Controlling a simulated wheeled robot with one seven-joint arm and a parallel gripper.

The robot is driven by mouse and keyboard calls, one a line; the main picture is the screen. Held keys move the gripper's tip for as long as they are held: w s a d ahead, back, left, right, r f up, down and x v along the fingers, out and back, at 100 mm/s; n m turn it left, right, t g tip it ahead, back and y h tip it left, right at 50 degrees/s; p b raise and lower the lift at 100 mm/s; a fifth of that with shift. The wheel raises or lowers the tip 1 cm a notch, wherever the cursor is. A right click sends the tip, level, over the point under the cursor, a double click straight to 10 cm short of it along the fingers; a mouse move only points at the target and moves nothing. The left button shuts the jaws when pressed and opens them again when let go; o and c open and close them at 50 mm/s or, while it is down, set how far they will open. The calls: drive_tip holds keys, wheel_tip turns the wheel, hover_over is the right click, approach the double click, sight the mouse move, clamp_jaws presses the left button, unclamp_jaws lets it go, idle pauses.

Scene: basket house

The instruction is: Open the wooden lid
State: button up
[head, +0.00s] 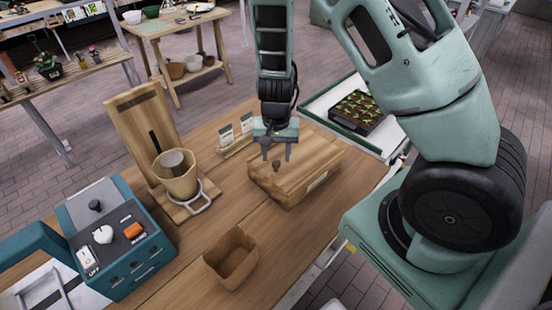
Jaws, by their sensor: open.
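The wooden lid (308,162) lies on top of a wooden box (318,188) on the table, and it looks closed. A small dark knob (277,165) stands on the lid toward its left side. My gripper (277,156) points down just above the knob, with its two fingers apart and nothing visible between them. I cannot tell from this view whether the fingers are level with the knob or still above it.
A wooden stand with a tan pot (178,182) is left of the box. A teal case (113,240) with small items stands at front left. An open brown container (231,262) sits in front. A seedling tray (357,112) is at back right. Bare table (215,220) shows between them.

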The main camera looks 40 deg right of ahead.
drive_tip(key=shift+f, duration=1.25)
clamp_jaws()
drive_tip(key=w+d+b, duration=0.1)
drive_tip(key=d, duration=0.5)
drive_tip(key=d+b, duration=0.2)
drive_tip(key=d, duration=0.5)
drive_tip(key=w+d+b, duration=0.1)
drive_tip(key=d, duration=0.6)
drive_tip(key=shift+w, duration=0.35)
unclamp_jaws()
drive_tip(key=shift+a, duration=0.1)
drive_tip(key=shift+r, duration=0.1)
